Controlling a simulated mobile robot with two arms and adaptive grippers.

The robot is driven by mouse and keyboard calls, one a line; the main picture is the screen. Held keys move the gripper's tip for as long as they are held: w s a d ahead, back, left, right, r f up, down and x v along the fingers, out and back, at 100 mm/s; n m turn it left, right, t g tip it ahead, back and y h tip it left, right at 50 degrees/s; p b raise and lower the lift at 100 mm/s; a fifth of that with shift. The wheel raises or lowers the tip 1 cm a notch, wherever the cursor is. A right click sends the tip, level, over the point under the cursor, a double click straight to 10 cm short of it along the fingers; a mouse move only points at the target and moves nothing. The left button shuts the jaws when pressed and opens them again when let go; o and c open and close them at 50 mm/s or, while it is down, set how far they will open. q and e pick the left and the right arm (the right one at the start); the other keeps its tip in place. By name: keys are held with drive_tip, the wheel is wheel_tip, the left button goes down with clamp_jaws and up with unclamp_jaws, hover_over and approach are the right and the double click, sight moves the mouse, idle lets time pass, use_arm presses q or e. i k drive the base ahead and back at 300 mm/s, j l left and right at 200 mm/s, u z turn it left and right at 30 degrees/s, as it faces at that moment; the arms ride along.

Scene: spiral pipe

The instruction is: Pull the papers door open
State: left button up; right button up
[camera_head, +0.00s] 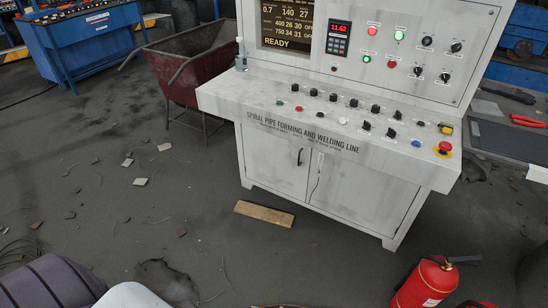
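A light grey control console stands ahead, labelled "SPIRAL PIPE FORMING AND WELDING LINE". Its lower cabinet has two doors side by side, a left door (272,155) and a right door (360,195). Both look shut. A small dark handle (299,157) shows on the left door near the middle seam, and a thin dark line, perhaps another handle, shows near the right door's left edge. I cannot read any papers label, so I cannot tell which is the papers door. Neither of my grippers is in view.
A sloping button desk (330,115) juts out above the doors. A wooden board (264,213) lies on the floor before them. A red fire extinguisher (425,285) stands at the lower right. A rusty barrow (195,65) stands left. Small debris dots the floor.

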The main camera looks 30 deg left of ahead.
sight(283, 166)
drive_tip(key=i+j, duration=0.25)
drive_tip(key=j, duration=0.15)
drive_tip(key=i+j, duration=0.25)
drive_tip(key=j, duration=0.15)
drive_tip(key=i+j, duration=0.25)
drive_tip(key=j, duration=0.1)
